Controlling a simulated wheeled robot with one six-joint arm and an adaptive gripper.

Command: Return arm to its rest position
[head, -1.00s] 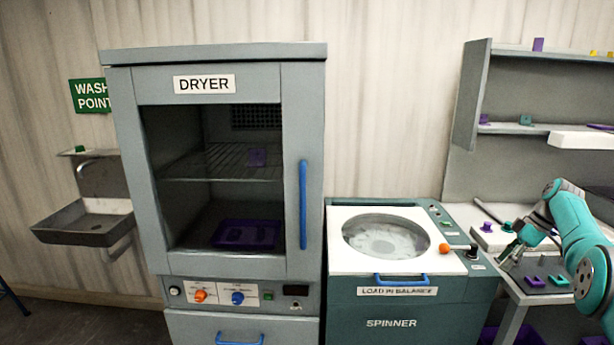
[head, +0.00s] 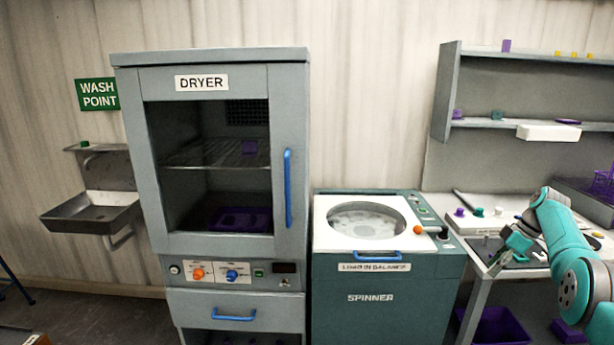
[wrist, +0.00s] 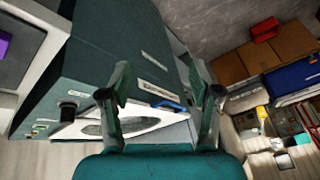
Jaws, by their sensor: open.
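My teal arm reaches in from the right edge of the head view. My gripper (head: 498,258) hangs in front of the bench at the right, beside the spinner (head: 388,300). In the wrist view my gripper (wrist: 160,95) has its two dark fingers spread wide apart, with nothing between them. Beyond the fingers the spinner's white lid and round window (wrist: 95,127) show, along with its blue handle. No object is held.
The dryer (head: 210,70) stands left of the spinner, its blue handle upright. A steel sink (head: 92,212) is on the far left wall. The bench at right carries knobs, and a shelf (head: 540,124) is above it. Purple bins (head: 497,325) sit below the bench.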

